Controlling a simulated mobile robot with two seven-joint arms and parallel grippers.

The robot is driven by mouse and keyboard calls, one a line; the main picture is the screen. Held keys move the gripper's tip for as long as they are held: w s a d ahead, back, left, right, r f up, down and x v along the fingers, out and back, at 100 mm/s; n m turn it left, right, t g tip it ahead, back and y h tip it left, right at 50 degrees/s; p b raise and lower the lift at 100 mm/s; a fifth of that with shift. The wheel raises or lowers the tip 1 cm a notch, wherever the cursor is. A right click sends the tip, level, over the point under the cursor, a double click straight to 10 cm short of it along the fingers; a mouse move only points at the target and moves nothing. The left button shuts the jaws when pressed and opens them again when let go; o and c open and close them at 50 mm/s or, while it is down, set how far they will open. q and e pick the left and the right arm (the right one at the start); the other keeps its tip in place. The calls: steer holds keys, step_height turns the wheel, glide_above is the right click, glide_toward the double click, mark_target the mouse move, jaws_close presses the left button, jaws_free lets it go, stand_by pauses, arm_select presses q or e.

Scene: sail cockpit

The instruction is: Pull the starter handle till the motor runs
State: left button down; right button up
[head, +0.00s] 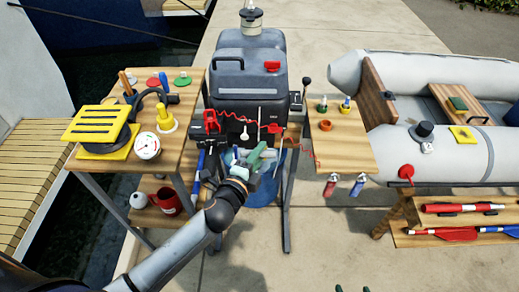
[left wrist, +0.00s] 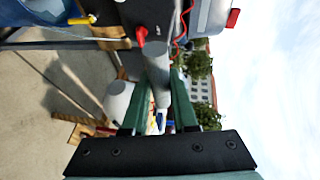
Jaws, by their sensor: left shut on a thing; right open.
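The dark grey outboard motor (head: 248,80) stands upright in the middle of the head view, with a red coiled cord across its front. My left gripper (head: 250,160), with green fingers, is low in front of the motor. It is shut on a pale grey grip (left wrist: 160,92), which seems to be the starter handle. The gripper and wrist largely hide this grip in the head view. In the left wrist view the motor's front shows at the top, close by. Only the dark fingertips of my right gripper (head: 353,289) show at the bottom edge, apart and empty.
A wooden table (head: 185,125) at left holds a yellow-topped item (head: 98,123) and a white gauge (head: 146,146). A small wooden shelf (head: 345,150) stands right of the motor. A grey inflatable boat (head: 440,75) lies further right. The floor in front is clear.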

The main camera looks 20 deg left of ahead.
arm_select(q)
steer(key=shift+s+d, duration=0.15)
steer(key=shift+s, duration=0.35)
steer(key=shift+f, duration=0.1)
steer(key=c, duration=0.7)
jaws_free()
steer(key=shift+s, duration=0.1)
steer(key=v, duration=1.2)
steer(key=shift+s+p, duration=0.15)
steer(key=shift+p, duration=0.2)
